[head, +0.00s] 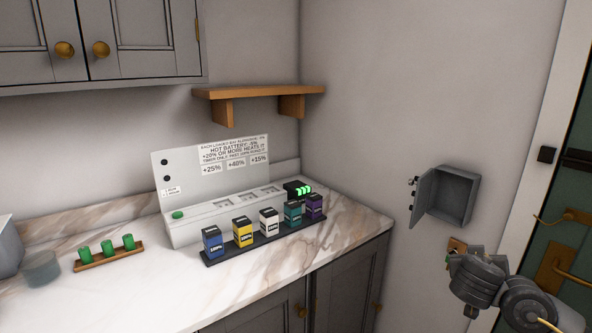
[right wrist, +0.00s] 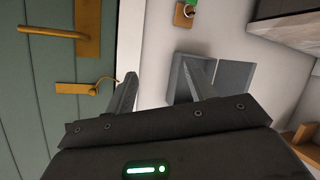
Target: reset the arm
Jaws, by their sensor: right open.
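My right gripper (right wrist: 158,74) is open, with its two grey fingers apart and nothing between them in the right wrist view. My left gripper is not in view.
A marble counter (head: 345,222) holds a dark rack with several coloured blocks, a white panelled unit (head: 190,232) and a wooden strip (head: 110,259) with green cylinders. A wooden shelf (head: 260,92) hangs above. A green door (head: 575,215) with brass handle stands right.

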